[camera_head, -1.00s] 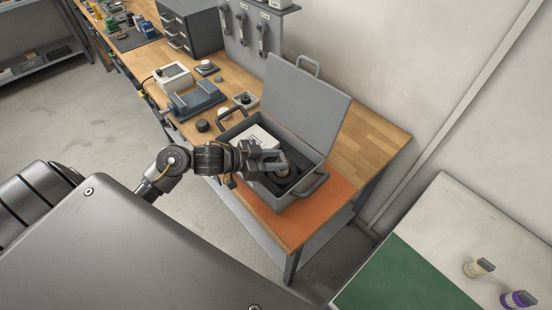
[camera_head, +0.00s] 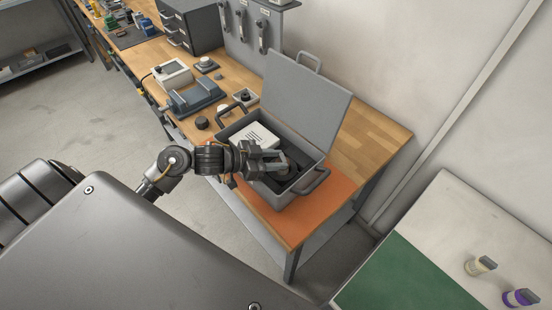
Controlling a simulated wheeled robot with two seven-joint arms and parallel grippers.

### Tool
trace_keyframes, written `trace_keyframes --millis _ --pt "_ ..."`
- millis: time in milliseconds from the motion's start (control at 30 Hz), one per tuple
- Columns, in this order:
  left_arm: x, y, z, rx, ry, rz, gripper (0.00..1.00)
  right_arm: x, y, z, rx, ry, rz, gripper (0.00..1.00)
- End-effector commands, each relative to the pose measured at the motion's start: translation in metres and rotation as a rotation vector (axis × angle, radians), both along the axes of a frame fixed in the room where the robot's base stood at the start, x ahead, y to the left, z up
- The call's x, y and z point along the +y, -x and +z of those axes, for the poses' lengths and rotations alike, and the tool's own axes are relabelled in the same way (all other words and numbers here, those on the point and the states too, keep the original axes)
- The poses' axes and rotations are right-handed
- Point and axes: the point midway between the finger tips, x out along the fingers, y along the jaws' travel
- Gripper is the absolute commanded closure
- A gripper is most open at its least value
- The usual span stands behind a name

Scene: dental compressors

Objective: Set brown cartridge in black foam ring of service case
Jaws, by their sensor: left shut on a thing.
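The grey service case (camera_head: 256,193) stands open on the bench, its lid (camera_head: 305,100) raised at the back. My left gripper (camera_head: 284,167) reaches in over the case's right part and is shut on the brown cartridge (camera_head: 285,172). Only a small brownish part of the cartridge shows between the fingers. Dark foam (camera_head: 299,163) lies around and below it. The black foam ring is mostly hidden by the gripper, so I cannot tell whether the cartridge is seated in it. My right gripper is out of view.
A white labelled box (camera_head: 254,136) sits in the case's left part. The case has handles at its front right (camera_head: 314,183) and left. An orange mat (camera_head: 290,225) lies under it. A blue-grey device (camera_head: 196,98) stands farther left. Two capped cartridges (camera_head: 480,266) stand on the right table.

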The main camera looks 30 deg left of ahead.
Motion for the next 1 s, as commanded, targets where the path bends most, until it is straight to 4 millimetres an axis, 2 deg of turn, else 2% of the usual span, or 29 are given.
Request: trace_keyframes --millis 33,67,133,467,1000 --pt "0.000 0.000 -0.002 0.000 0.000 0.000 0.89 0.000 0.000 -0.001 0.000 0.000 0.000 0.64" --pt "0.000 0.000 -0.001 0.000 0.000 0.000 0.64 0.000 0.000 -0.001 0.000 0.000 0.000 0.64" --pt "0.000 0.000 -0.001 0.000 0.000 0.000 0.57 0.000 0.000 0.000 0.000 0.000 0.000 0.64" --pt "0.002 0.003 0.001 0.002 -0.001 0.000 0.57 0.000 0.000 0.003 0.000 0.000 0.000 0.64" --pt "0.030 0.034 0.020 0.002 -0.001 0.000 0.57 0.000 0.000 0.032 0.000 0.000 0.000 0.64"
